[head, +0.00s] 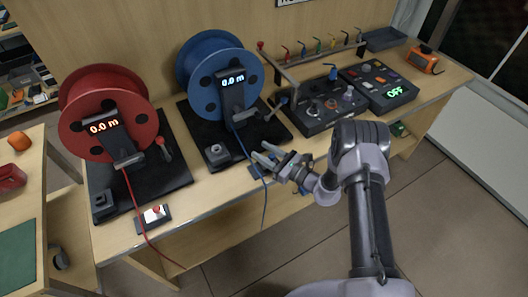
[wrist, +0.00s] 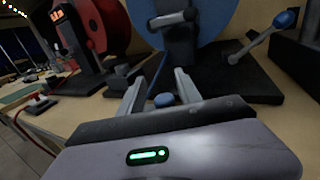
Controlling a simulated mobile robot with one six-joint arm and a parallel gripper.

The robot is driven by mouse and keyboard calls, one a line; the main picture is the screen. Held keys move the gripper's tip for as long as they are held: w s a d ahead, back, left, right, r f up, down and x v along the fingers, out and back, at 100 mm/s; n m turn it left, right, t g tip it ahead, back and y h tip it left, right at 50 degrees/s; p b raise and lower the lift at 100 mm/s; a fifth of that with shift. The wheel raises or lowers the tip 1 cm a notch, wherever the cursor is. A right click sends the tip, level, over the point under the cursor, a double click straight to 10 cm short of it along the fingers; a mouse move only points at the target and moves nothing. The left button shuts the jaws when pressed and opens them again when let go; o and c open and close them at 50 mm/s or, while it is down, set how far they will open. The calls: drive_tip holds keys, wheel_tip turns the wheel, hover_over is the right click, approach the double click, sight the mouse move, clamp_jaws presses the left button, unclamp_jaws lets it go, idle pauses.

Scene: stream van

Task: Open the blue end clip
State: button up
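The blue end clip shows its rounded blue knob (wrist: 164,99) in the wrist view, low between my fingers; the rest of it is hidden by my gripper. In the head view, a blue part of it (head: 257,170) shows at the bench's front edge beside my fingers. My gripper (wrist: 159,76) is open, with its two fingers apart on either side of the knob; I cannot tell whether they touch it. In the head view my gripper (head: 264,154) is over the front edge, below the blue reel (head: 211,62). A blue cable (head: 240,140) runs from the reel past my gripper.
A red reel (head: 92,118) stands left, with its cable leading to a red-knobbed clip (head: 155,214) at the front edge. A control box with knobs (head: 325,108) and a panel reading OFF (head: 380,84) stand to the right. A lever (wrist: 263,36) rises near the blue reel.

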drive_tip(key=p+v, duration=0.3)
drive_tip(key=v, duration=1.4)
drive_tip(key=shift+s, duration=0.15)
drive_tip(key=shift+d, duration=0.15)
